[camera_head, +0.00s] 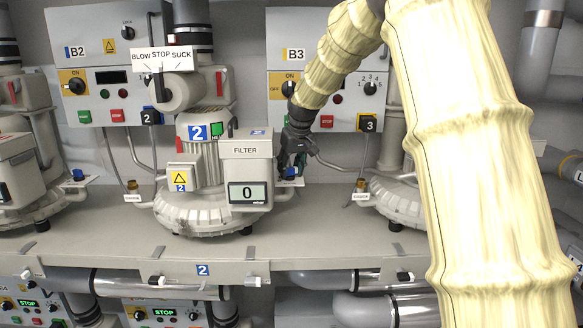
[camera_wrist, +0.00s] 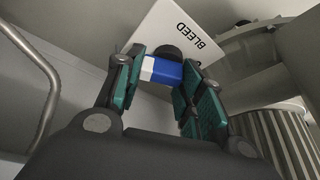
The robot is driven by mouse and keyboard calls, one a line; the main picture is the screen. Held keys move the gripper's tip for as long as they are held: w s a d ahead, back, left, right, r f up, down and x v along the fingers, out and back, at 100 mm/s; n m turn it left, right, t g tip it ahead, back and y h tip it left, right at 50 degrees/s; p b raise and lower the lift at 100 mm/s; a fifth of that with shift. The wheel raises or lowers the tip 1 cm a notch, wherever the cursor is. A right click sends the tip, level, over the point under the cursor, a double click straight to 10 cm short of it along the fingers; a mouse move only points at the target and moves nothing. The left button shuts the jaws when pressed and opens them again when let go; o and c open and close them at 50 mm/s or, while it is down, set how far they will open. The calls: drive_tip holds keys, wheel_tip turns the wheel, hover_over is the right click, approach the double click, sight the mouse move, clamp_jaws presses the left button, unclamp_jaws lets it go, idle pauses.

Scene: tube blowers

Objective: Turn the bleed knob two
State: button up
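The bleed knob of blower two, blue with a white end, shows in the wrist view (camera_wrist: 162,70) in front of a white plate marked BLEED (camera_wrist: 187,40). In the head view the small blue knob (camera_head: 292,172) sits just right of the FILTER box (camera_head: 246,165). My gripper (camera_head: 291,155) reaches down to it from above. In the wrist view my gripper (camera_wrist: 163,77) has one finger on each side of the knob, both seeming to touch it. The knob's far side is hidden.
Blower two (camera_head: 205,205) stands left of my gripper. Its display (camera_head: 247,193) reads 0. Control panels B2 (camera_head: 95,85) and B3 (camera_head: 315,85) hang behind. Another blower (camera_head: 395,200) stands to the right. A grey pipe (camera_wrist: 45,85) runs along the left in the wrist view.

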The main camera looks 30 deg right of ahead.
drive_tip(key=shift+s+r, duration=0.15)
drive_tip(key=shift+s, duration=0.05)
drive_tip(key=shift+d+n, duration=0.15)
drive_tip(key=shift+n, duration=0.15)
drive_tip(key=n, duration=0.1)
drive_tip(key=n+y, duration=0.1)
drive_tip(key=n, duration=0.1)
drive_tip(key=shift+w+r+n+y, duration=0.1)
drive_tip(key=shift+r+n+y, duration=0.05)
drive_tip(key=shift+n+y, duration=0.15)
drive_tip(key=n, duration=0.2)
drive_tip(key=n+y, duration=0.1)
drive_tip(key=n, duration=0.1)
drive_tip(key=shift+w+d+g+y+p, duration=0.1)
drive_tip(key=shift+g+y+p, duration=0.2)
drive_tip(key=shift+p, duration=0.1)
drive_tip(key=n+g+y, duration=0.1)
drive_tip(key=n, duration=0.4)
drive_tip(key=shift+w, duration=0.1)
drive_tip(key=shift+w+r+n+g+y, duration=0.15)
drive_tip(key=shift+n+g, duration=0.35)
drive_tip(key=shift+n, duration=0.6)
drive_tip(key=shift+s+f+n+g+y, duration=0.1)
drive_tip(key=shift+n+g+y, duration=0.3)
drive_tip(key=shift+n, duration=0.7)
